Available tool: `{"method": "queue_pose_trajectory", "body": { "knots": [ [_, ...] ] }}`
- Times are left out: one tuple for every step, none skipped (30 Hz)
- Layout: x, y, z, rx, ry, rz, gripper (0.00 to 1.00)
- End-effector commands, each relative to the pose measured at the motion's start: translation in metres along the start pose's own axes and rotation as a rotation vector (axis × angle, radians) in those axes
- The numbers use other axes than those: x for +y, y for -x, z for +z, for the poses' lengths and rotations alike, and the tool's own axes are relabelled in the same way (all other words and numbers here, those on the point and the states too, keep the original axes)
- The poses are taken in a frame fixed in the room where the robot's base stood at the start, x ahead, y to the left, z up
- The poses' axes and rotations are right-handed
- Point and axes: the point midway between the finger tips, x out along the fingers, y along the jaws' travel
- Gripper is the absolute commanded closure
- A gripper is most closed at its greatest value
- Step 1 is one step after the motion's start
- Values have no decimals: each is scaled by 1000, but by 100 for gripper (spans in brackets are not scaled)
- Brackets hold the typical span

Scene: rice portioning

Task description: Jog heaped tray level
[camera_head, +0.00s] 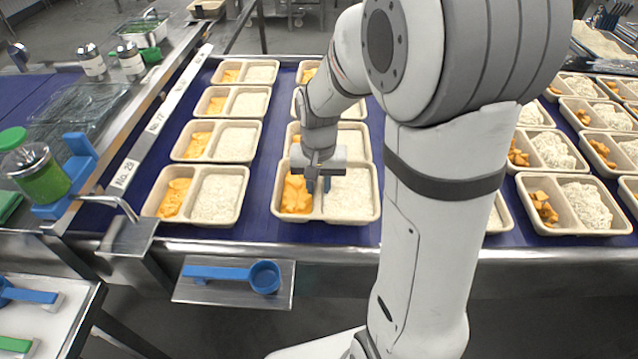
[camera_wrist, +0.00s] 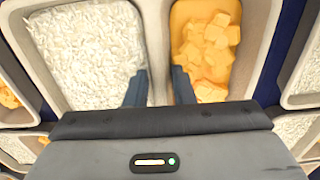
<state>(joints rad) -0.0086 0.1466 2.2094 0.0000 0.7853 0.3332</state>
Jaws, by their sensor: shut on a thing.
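A beige two-compartment tray (camera_head: 340,219) sits at the front of the blue belt, in the second column from the left in the head view. Its left compartment holds orange cubes in sauce, its right one white rice. My gripper (camera_head: 318,183) is above this tray with its fingers down at the divider. In the wrist view, my gripper's dark blue fingers (camera_wrist: 160,88) stand on either side of the tray's divider (camera_wrist: 158,45), shut on it. The rice (camera_wrist: 90,55) spreads over its compartment, and orange cubes (camera_wrist: 212,45) lie bunched in the other. The near rim is hidden by my gripper.
A similar filled tray (camera_head: 232,222) stands to the left, with more trays in rows behind and to the right. A blue scoop (camera_head: 264,277) lies on a metal shelf in front of the belt. A metal bracket (camera_head: 128,240) stands at the belt's left edge.

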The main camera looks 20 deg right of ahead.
Motion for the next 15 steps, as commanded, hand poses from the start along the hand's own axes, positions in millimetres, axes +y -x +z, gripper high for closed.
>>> {"method": "queue_pose_trajectory", "body": {
  "knots": [
    [0,-5,0,1,0,0,100],
    [0,-7,0,1,0,0,100],
    [0,-9,0,0,0,0,100],
    [0,-10,0,1,0,0,100],
    [0,-10,0,1,0,0,100],
    [0,-10,0,1,-1,0,100],
    [0,-10,0,1,-1,0,100],
    [0,-10,0,1,-1,0,100],
    [0,-9,0,1,-1,0,100],
    [0,-9,0,1,-1,0,100],
    [0,-9,0,1,-1,0,100],
    [0,-9,0,1,-1,0,100],
    [0,-9,0,1,-1,0,100],
    [0,-9,0,1,-1,0,100],
    [0,-10,0,1,-1,0,100]
  ]
}}
